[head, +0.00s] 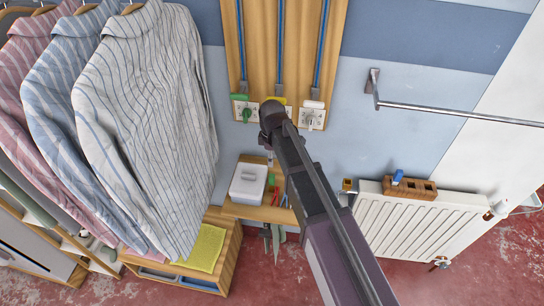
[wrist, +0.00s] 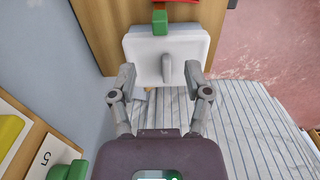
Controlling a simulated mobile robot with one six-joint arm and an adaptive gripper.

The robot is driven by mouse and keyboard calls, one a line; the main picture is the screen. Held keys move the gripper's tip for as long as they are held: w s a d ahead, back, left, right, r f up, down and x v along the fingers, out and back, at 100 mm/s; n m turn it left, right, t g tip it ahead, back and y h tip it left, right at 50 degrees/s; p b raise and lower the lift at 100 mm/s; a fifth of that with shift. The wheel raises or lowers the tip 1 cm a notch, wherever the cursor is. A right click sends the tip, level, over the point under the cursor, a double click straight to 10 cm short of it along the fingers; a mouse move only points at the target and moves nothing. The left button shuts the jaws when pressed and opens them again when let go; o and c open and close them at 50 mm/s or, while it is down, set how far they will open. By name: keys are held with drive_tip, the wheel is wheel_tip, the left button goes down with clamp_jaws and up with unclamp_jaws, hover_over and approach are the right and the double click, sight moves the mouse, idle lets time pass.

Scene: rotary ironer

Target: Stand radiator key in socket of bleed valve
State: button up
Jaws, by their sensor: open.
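I cannot pick out the radiator key for certain in either view. The white radiator (head: 425,222) is at the right in the head view. It has a brass fitting (head: 349,186) at its upper left and another fitting (head: 497,210) at its upper right. I cannot tell which is the bleed valve, and no socket is clear. In the wrist view my gripper (wrist: 162,75) is open and empty. In the head view my arm hides most of the gripper.
The white box (head: 248,184) stands on a small wooden shelf (head: 240,212) beside red and blue tools (head: 283,200). A wooden block (head: 396,189) with a blue item sits on the radiator. Striped shirts (head: 140,110) hang left. A metal rail (head: 450,113) projects at upper right.

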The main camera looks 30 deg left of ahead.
idle(0.8)
drive_tip(key=d+m, duration=1)
drive_tip(key=d, duration=1.4)
drive_tip(key=s+d+m, duration=0.1)
drive_tip(key=d+m, duration=1)
drive_tip(key=d, duration=1.3)
drive_tip(key=shift+s+d+m, duration=0.3)
drive_tip(key=shift+d, duration=0.05)
drive_tip(key=shift+o, duration=0.5)
drive_tip(key=shift+a, duration=0.1)
